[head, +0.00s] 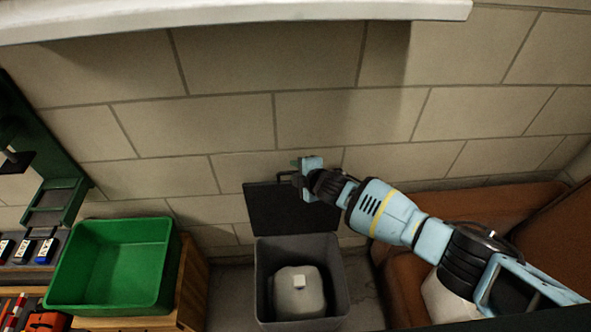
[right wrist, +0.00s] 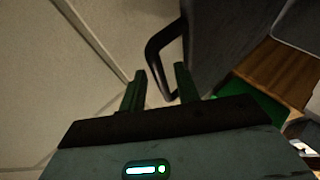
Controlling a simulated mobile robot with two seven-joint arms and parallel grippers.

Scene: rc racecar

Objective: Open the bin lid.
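The grey bin (head: 342,290) stands on the floor against the wall. Its dark lid (head: 270,208) is swung up, roughly upright behind the opening. My right gripper (head: 297,163) is at the lid's top edge. Its fingers (right wrist: 160,80) are apart with nothing clearly gripped; whether one touches the handle I cannot tell. My left gripper is out of view.
A pale jug-like object (head: 298,292) sits inside the bin. A green crate (head: 110,265) rests on a wooden surface at left. A brown couch-like piece (head: 405,280) stands at right under my arm. A white ledge (head: 230,18) juts out above.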

